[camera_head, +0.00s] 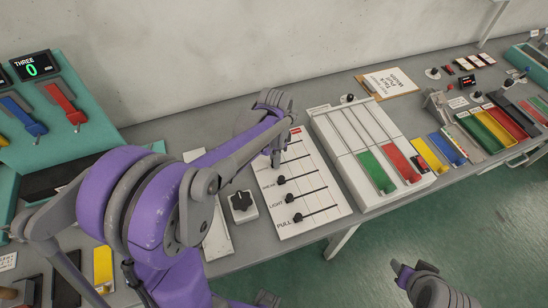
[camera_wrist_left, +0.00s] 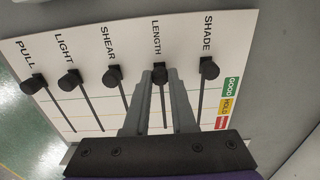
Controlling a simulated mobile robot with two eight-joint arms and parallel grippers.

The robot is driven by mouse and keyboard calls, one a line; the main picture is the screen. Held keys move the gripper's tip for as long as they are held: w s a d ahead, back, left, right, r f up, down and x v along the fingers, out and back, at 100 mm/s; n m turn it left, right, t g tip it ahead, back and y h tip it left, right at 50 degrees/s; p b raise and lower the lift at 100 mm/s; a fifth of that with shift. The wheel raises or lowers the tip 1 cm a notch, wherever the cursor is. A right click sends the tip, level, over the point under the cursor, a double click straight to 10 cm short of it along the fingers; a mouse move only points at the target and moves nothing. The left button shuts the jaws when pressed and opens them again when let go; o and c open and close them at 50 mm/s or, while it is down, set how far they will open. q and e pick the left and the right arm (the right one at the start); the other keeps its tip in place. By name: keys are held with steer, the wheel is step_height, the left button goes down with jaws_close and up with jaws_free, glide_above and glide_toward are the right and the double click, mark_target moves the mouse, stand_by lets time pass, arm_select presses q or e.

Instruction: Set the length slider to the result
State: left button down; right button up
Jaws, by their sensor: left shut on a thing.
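The white slider panel (camera_head: 312,216) lies on the grey bench and fills much of the left wrist view (camera_wrist_left: 135,40). Its labels read PULL, LIGHT, SHEAR, LENGTH and SHADE, each with a black knob on a slot. My left gripper (camera_head: 276,163) is shut on the LENGTH knob (camera_wrist_left: 160,72), which sits at the label end of its slot. The SHEAR knob (camera_wrist_left: 113,74) and SHADE knob (camera_wrist_left: 209,68) stand on either side, apart from the fingers. In the head view my left arm hides the LENGTH and SHADE knobs. My right gripper (camera_head: 402,272) hangs clear at the lower right.
A dial box (camera_head: 242,205) stands left of the panel. A white unit (camera_head: 350,130) with coloured trays stands close on its right. A teal rack (camera_head: 60,85) with a display reading THREE 0 is at the left. Green floor lies in front of the bench.

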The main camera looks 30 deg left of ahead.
arm_select(q)
steer(key=w+d, duration=0.2)
steer(key=w, duration=0.1)
steer(key=w+d, duration=0.6)
steer(key=shift+w+b, duration=0.15)
steer(key=shift+b, duration=0.15)
steer(key=shift+a+r, duration=0.1)
steer(key=c, duration=0.7)
jaws_free()
step_height(320, 180, up, 11)
steer(key=shift+f, duration=0.15)
